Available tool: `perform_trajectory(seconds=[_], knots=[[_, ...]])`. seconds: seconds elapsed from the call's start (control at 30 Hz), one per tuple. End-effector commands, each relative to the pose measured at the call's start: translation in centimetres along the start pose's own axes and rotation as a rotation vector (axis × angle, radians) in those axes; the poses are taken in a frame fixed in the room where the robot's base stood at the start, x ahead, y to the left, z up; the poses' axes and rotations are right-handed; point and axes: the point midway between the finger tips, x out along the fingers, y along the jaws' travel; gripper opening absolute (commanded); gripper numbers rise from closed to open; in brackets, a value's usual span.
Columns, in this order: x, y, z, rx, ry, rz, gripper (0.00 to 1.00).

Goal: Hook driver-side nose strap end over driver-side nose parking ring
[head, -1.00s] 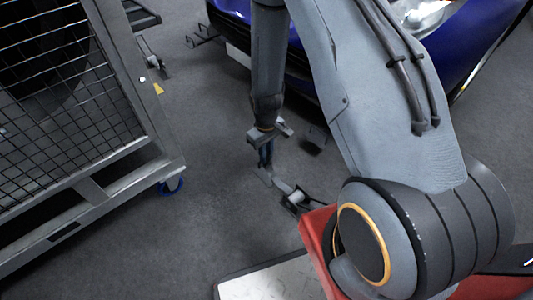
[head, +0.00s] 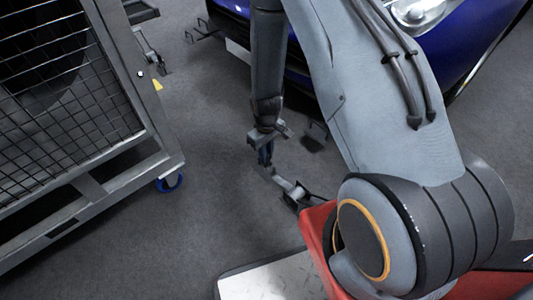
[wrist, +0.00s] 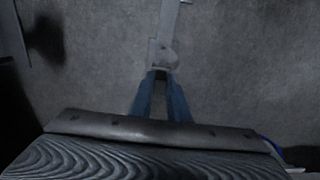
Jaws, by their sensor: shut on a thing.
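My gripper (head: 266,158) points down near the floor in front of the blue car's nose. In the wrist view its blue fingers (wrist: 161,78) are closed on a grey metal piece (wrist: 163,52), which looks like the strap end. In the head view this grey piece (head: 284,184) extends down and right from the fingertips, towards a small dark fitting (head: 301,198) on the floor. A thin bracket or ring shape (head: 317,129) shows under the car nose, right of my gripper; I cannot tell whether it is the parking ring. The held piece is apart from it.
A grey mesh cage (head: 88,190) on blue castors stands at left. The blue car (head: 470,35) is at the back, with another thin bracket (head: 203,29) at its nose. Floor between cage and gripper is clear.

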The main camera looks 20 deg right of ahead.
Motion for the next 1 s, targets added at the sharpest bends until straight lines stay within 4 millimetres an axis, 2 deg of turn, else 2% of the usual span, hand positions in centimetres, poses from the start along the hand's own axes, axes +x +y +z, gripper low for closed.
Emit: perform_trajectory(seconds=[0.17,0.2,0.3,0.33,0.73,0.87,1.0], knots=[[0.1,0.0,0.0,0.000,0.000,0.000,0.00],[0.1,0.0,0.0,0.000,0.000,0.000,0.18],[0.1,0.0,0.0,0.000,0.000,0.000,0.35],[0.1,0.0,0.0,0.000,0.000,0.000,0.37],[-0.5,0.0,0.0,0.000,0.000,0.000,0.37],[-1.9,0.0,0.0,0.000,0.001,0.000,0.37],[-4.2,0.0,0.0,0.000,0.001,0.001,0.37]])
